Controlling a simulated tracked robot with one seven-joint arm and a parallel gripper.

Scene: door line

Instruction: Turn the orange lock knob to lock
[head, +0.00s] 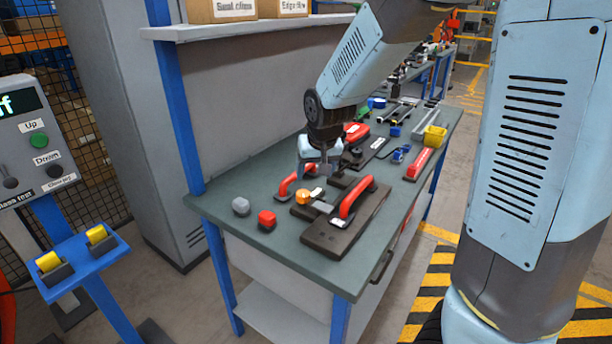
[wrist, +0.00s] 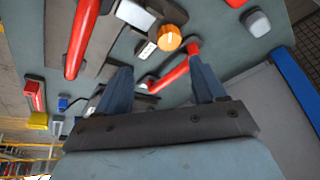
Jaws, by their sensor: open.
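The orange lock knob (head: 303,197) is on the workbench, beside a small white label (head: 318,193) and close to a dark plate with a red handle (head: 357,197). In the wrist view the round orange knob (wrist: 169,38) lies beyond the fingertips, roughly between them in the picture but not between the fingers. My gripper (head: 318,168) is above the bench, just behind the knob in the head view. In the wrist view my gripper (wrist: 160,66) has its two fingers wide apart, with nothing held. A red handle (wrist: 165,76) passes below the fingers.
A grey knob (head: 240,206) and a red knob (head: 267,219) stand near the bench's front-left corner. Another red handle (head: 296,180) is close beside the gripper. A shelf (head: 245,28) overhangs the bench's back.

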